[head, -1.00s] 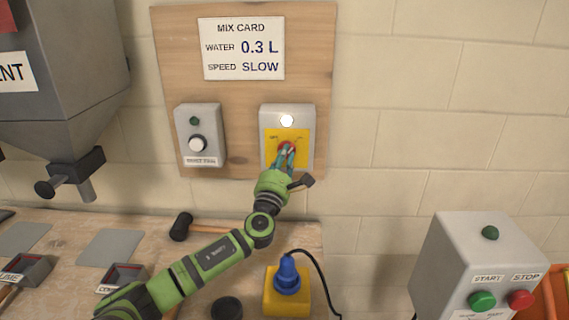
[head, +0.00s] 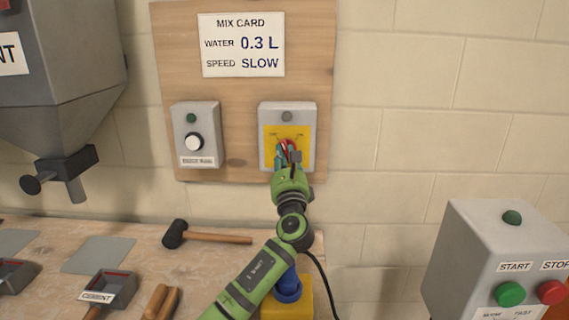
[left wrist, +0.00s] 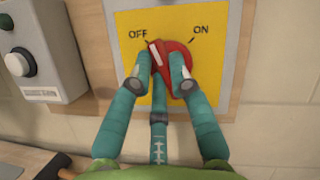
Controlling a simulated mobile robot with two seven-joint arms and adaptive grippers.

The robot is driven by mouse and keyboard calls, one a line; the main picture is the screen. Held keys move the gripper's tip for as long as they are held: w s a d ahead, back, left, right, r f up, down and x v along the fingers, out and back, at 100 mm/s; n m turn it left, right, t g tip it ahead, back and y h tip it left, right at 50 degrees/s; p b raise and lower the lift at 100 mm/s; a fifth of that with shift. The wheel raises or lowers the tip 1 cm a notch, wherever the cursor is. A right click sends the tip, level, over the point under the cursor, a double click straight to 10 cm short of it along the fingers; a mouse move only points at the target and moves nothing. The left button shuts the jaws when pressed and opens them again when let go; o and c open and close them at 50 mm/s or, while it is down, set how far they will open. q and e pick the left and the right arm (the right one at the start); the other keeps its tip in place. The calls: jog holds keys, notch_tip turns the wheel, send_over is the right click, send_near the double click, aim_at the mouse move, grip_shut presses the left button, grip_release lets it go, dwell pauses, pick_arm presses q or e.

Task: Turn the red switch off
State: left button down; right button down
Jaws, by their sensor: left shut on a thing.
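The red switch (left wrist: 172,67) is a rotary knob on a yellow plate (left wrist: 216,20) marked OFF at left and ON at right. It also shows in the head view (head: 291,145), partly hidden by my fingers. Its white pointer mark tilts up and left, toward OFF. The lamp (head: 287,116) above it on the grey box (head: 309,111) is dark. My left gripper (left wrist: 160,76) is shut on the red switch, its fingers on both sides of the knob. It also shows in the head view (head: 289,160). My right gripper is not in view.
A hopper (head: 66,80) hangs at far left. A hammer (head: 210,237) and cement scoop (head: 108,287) lie on the bench. A START/STOP box (head: 480,250) stands at right.

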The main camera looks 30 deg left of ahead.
pick_arm(q)
jog(key=n+g, duration=0.1)
jog(key=n, duration=0.2)
jog(key=n+g+y+b, duration=0.1)
jog(key=n, duration=0.2)
jog(key=shift+d+f+g+y, duration=0.1)
jog(key=shift+f+g+y, duration=0.05)
jog(key=shift+g+y, duration=0.2)
jog(key=shift+n+b, duration=0.3)
jog(key=c, duration=1.4)
grip_release()
jog(key=v, duration=1.2)
